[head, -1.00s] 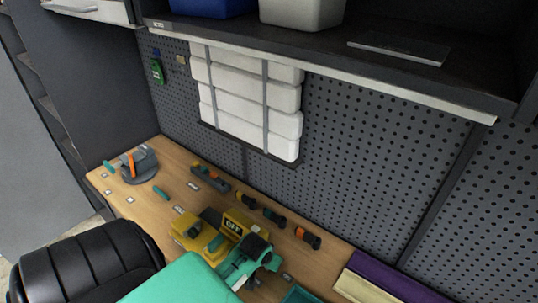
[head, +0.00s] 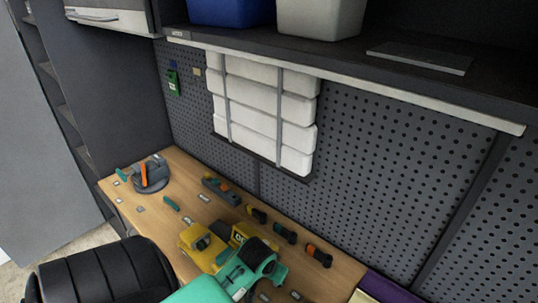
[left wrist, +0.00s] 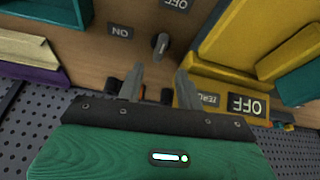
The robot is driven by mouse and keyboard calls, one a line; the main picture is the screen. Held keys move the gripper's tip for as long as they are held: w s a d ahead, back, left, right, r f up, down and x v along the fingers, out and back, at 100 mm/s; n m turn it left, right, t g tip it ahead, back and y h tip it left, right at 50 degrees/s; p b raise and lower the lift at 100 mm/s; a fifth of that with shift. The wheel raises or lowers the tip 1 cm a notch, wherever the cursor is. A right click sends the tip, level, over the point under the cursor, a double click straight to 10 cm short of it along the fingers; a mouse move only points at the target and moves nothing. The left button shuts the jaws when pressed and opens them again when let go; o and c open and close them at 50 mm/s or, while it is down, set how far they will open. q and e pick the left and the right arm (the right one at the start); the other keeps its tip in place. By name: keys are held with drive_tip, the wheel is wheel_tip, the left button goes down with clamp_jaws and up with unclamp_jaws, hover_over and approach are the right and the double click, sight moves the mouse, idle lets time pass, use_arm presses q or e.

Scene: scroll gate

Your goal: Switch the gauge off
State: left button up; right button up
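The gauge (head: 205,241) is a yellow device on the wooden bench, partly covered by my teal left arm in the head view. In the left wrist view its yellow body (left wrist: 225,78) fills the right side, with OFF and ZERO labels. A small grey knob (left wrist: 160,45) stands on the wood beside it, between an ON label (left wrist: 121,32) and an OFF label (left wrist: 176,4). I cannot tell its exact setting. My left gripper (left wrist: 159,72) is open and empty, its fingertips either side of the knob's line and short of it. My right gripper is not in view.
Several dark and orange tools (head: 285,233) lie along the back of the bench (head: 186,218). A round grey device with an orange lever (head: 150,174) is at the far left. A pegboard wall (head: 390,170) and an overhead shelf (head: 400,84) bound the bench. A black chair (head: 100,270) stands in front.

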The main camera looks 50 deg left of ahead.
use_arm(q)
drive_tip(key=b+v, duration=0.1)
drive_tip(key=v, duration=0.5)
idle(0.6)
